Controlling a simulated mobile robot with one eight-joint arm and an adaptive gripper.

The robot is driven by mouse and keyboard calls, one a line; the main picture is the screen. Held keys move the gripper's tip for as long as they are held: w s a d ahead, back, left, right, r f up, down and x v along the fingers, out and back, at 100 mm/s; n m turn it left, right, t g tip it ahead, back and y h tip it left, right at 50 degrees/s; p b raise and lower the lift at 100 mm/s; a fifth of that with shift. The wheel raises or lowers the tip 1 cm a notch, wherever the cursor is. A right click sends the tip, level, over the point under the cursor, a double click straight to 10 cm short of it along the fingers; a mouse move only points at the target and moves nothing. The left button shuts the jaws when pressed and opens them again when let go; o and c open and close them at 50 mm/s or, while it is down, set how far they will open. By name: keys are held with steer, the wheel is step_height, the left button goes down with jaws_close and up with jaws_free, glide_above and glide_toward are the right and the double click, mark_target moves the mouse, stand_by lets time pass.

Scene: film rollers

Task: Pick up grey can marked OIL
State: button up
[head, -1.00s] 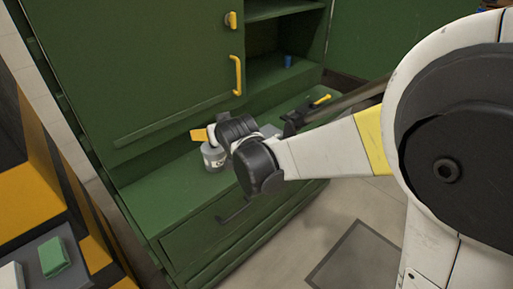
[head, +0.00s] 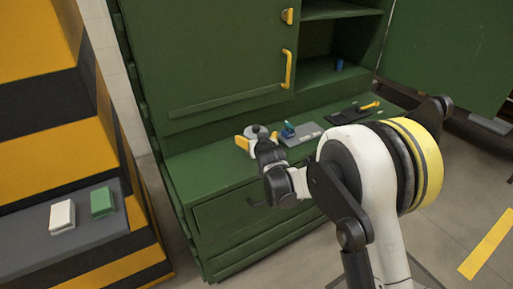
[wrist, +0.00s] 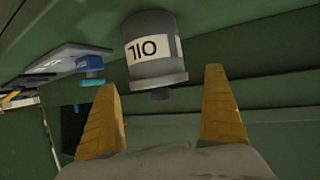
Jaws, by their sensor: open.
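The grey can marked OIL (wrist: 156,52) has a white label with black letters. In the wrist view it appears upside down, just beyond and between the yellow fingertips of my gripper (wrist: 161,79). My gripper is open, with a finger on either side and gaps to the can. In the head view the can (head: 259,132) stands on the green cabinet's ledge (head: 200,169), partly hidden by my gripper and wrist. One yellow finger shows at the can's left. I cannot tell if it touches the can.
On the ledge right of the can are a blue item (head: 288,130), a grey flat thing (head: 304,136) and a black tray with a yellow-handled tool (head: 369,105). A blue cup-like object (head: 339,64) sits on the shelf. A striped block (head: 40,150) stands at left.

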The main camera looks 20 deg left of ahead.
steer(key=b+x, duration=0.1)
steer(key=x, duration=0.3)
steer(key=shift+d+f, duration=0.15)
steer(key=c, duration=1.2)
